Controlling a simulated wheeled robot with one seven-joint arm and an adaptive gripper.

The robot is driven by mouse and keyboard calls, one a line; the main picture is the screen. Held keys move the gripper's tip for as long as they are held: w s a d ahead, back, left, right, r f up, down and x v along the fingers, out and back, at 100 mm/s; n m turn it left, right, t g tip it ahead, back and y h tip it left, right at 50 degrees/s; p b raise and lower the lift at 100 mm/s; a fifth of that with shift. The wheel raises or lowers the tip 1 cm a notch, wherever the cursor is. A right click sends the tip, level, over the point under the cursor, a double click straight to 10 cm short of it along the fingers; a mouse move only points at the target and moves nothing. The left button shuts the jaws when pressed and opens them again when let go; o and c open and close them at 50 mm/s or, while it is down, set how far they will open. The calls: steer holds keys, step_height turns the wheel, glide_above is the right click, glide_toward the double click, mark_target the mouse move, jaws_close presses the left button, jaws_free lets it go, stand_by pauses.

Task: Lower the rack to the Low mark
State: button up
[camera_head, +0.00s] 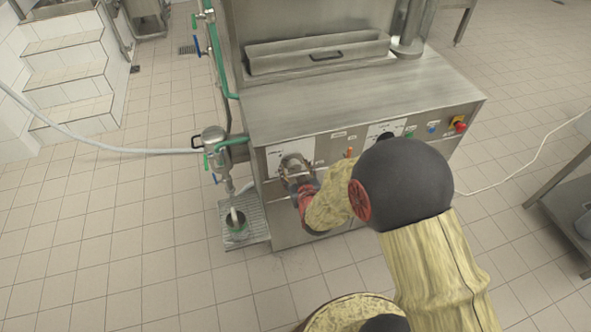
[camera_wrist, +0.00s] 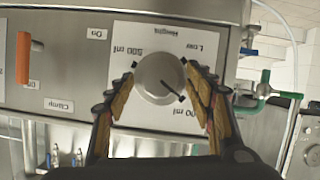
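A round grey knob (camera_wrist: 160,78) sits on a white label plate (camera_wrist: 150,118) that appears upside down in the wrist view. The plate carries a Height heading, a 500 ml mark, another ml mark whose first digit is hidden, and a Low mark (camera_wrist: 203,40) at upper right. The knob's dark pointer line aims at the lower right, toward the partly hidden ml mark. My gripper (camera_wrist: 160,70) has one finger against each side of the knob. In the head view my gripper (camera_head: 290,172) is at the machine's front left. A slatted rack (camera_head: 256,214) sits beside the machine, under the filling nozzle.
A dark green cup (camera_head: 237,222) stands on the rack under the nozzle. An orange switch (camera_wrist: 23,58) with On and Clamp labels is left of the knob in the wrist view. A red emergency button (camera_head: 460,127) is at the panel's right end. Tiled floor lies clear at left.

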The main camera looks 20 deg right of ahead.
steer(key=shift+c, duration=1.2)
steer(key=c, duration=0.8)
steer(key=shift+c, duration=0.4)
steer(key=n+h, duration=0.2)
steer(key=n, duration=0.1)
steer(key=shift+a+f, duration=0.1)
steer(key=shift+a, duration=0.1)
steer(key=n+h, duration=0.1)
steer(key=n, duration=0.2)
steer(key=shift+a+f+t+h, duration=0.1)
steer(key=shift+t+h, duration=0.2)
steer(key=shift+t, duration=0.1)
steer(key=n+t+h, duration=0.1)
steer(key=n, duration=0.2)
steer(key=shift+f, duration=0.15)
steer(key=shift+n+t+h, duration=0.6)
steer(key=shift+n, duration=1)
